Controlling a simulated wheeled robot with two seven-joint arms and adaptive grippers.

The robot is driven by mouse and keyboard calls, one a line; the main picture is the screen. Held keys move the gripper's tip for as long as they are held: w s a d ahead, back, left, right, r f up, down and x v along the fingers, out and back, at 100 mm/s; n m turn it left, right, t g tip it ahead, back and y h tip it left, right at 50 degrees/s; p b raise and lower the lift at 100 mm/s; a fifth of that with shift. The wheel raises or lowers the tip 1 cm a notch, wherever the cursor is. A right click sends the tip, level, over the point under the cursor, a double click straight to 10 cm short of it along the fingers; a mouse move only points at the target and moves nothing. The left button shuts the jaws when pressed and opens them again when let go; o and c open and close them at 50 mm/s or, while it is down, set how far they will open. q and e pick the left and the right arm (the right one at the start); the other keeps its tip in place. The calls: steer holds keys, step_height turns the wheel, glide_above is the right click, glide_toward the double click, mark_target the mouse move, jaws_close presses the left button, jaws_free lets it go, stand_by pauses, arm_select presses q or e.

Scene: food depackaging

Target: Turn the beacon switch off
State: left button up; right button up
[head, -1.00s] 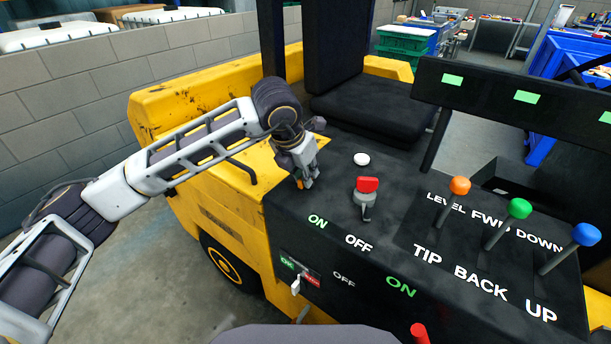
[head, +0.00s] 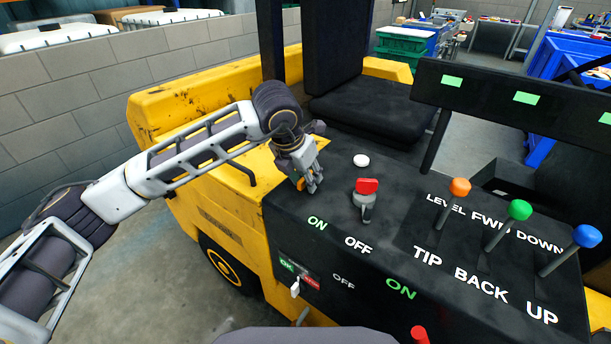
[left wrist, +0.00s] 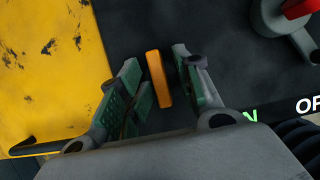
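An orange switch lever (left wrist: 158,78) stands on the black console and lies between the two fingers of my left gripper (left wrist: 160,85) in the left wrist view. The fingers are apart, with a visible gap on either side of the lever. In the head view, the left gripper (head: 310,184) is low over the console's left edge and mostly hides the orange lever (head: 301,184). White and green ON and OFF labels (head: 357,243) are printed in front of it. Which label the lever points at cannot be told. My right gripper is out of view.
A red-handled rotary switch (head: 367,187) and a white button (head: 361,160) sit right of the gripper. Orange, green and blue knobbed levers (head: 520,209) stand farther right. A small toggle (head: 295,288) is at the front. Yellow bodywork (head: 225,190) lies left.

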arm_select(q)
steer(key=shift+r, duration=0.15)
steer(key=v, duration=1.1)
steer(key=shift+s+r, duration=0.15)
steer(key=shift+r, duration=0.15)
steer(key=shift+a, duration=0.15)
